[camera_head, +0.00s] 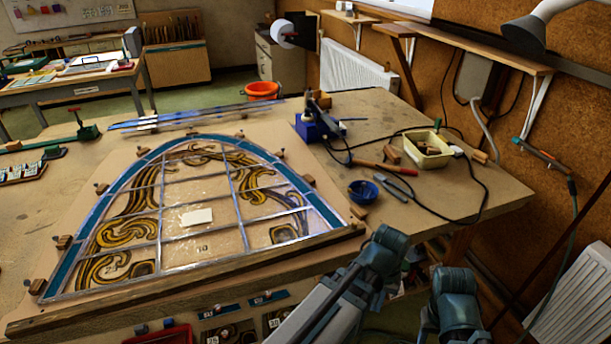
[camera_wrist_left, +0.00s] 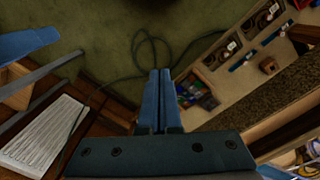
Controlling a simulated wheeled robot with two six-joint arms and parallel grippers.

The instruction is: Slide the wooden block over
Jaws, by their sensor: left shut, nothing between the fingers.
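Several small wooden blocks stand around the arched leaded panel (camera_head: 200,217) on the bench. One is at its front right corner (camera_head: 358,212), one at its right side (camera_head: 308,180), and one at its left (camera_head: 64,242). I cannot tell which is the task's block. In the left wrist view a small brown block (camera_wrist_left: 268,65) sits by the parts at the right. My left gripper (camera_wrist_left: 159,74) is shut and empty, pointing over the green floor, apart from the block. In the head view its fingers are not clear. My right gripper is not in view.
A wooden batten (camera_head: 190,285) runs along the panel's front edge. To the right lie a blue bowl (camera_head: 363,191), pliers, a cream tub (camera_head: 428,149) and a looping black cable. A white radiator (camera_head: 580,295) stands at the lower right.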

